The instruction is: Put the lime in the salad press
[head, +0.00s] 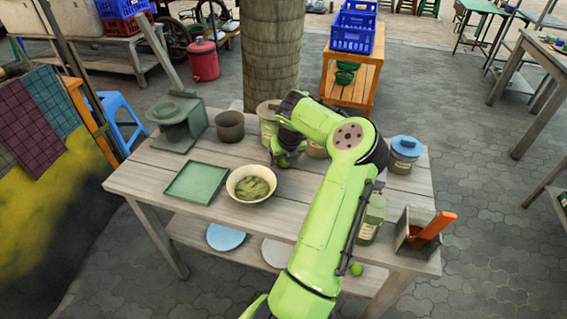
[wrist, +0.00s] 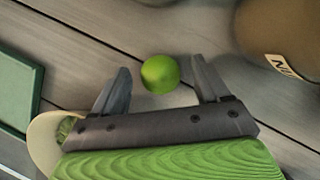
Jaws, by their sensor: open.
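The lime (wrist: 160,73) is a small round green fruit on the grey plank table, seen in the wrist view. My gripper (wrist: 161,66) is open, with one finger on each side of the lime; I see space between the lime and both fingers. In the head view my gripper (head: 283,158) is low over the table, right of the bowl, and mostly hides the lime. A grey-green device with a raised top (head: 177,118), which looks like the salad press, stands at the table's back left.
A cream bowl (head: 235,190) of green leaves and a flat green tray (head: 196,183) lie left of my gripper. A brown pot (head: 230,126) stands beside the press. A labelled brown jar (wrist: 280,30) is close by on the right. A blue-lidded jar (head: 405,154) stands further right.

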